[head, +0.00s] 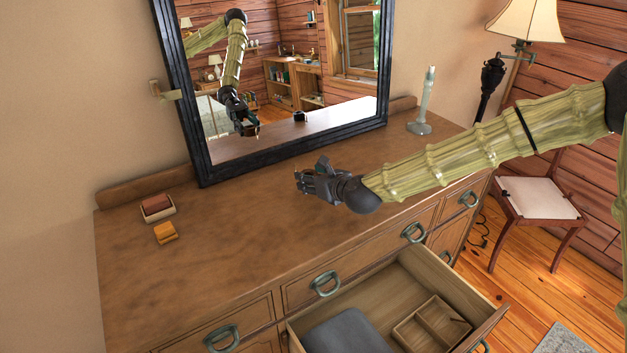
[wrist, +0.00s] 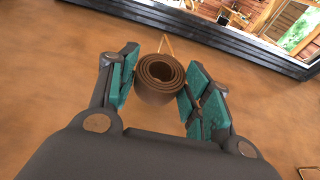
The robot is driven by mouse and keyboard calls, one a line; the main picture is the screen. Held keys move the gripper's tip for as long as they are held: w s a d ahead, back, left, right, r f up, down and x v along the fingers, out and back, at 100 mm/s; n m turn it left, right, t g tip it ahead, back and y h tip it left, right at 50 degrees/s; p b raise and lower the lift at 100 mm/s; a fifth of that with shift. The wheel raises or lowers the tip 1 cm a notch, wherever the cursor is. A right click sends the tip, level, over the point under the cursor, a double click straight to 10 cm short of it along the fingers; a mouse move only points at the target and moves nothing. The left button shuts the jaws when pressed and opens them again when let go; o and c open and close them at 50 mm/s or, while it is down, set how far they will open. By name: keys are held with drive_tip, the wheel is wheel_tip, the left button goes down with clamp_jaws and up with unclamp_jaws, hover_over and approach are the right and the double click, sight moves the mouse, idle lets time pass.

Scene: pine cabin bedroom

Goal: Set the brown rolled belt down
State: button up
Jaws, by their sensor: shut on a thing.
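The brown rolled belt (wrist: 160,78) sits between the teal pads of my gripper (wrist: 158,88) in the wrist view, its spiral end facing the camera. A thin strip of it sticks up at the far side. My gripper is shut on it. In the head view my gripper (head: 299,181) is over the middle of the wooden dresser top (head: 240,235), in front of the mirror, and the belt is mostly hidden by the fingers. I cannot tell whether the belt touches the dresser top.
A dark-framed mirror (head: 195,135) stands behind. A small red-brown box (head: 157,207) and an orange block (head: 165,232) lie at left. A candlestick (head: 420,128) stands at right. An open drawer (head: 395,290) holds grey cloth (head: 345,332) and a divided tray (head: 408,331). The top between is clear.

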drive_tip(key=shift+w+a+f, duration=0.1)
drive_tip(key=shift+w+f, duration=0.05)
drive_tip(key=shift+w, duration=0.4)
drive_tip(key=shift+w+a+f, duration=0.1)
drive_tip(key=shift+w+f, duration=0.05)
drive_tip(key=shift+w, duration=0.35)
wheel_tip(320, 180, down, 2)
drive_tip(key=shift+f+p, duration=0.25)
drive_tip(key=shift+p, duration=0.7)
drive_tip(key=shift+f, duration=0.35)
drive_tip(key=shift+f, duration=0.1)
drive_tip(key=shift+f, duration=0.15)
drive_tip(key=o, duration=1.1)
drive_tip(key=shift+d+r, duration=0.1)
drive_tip(key=shift+r, duration=0.2)
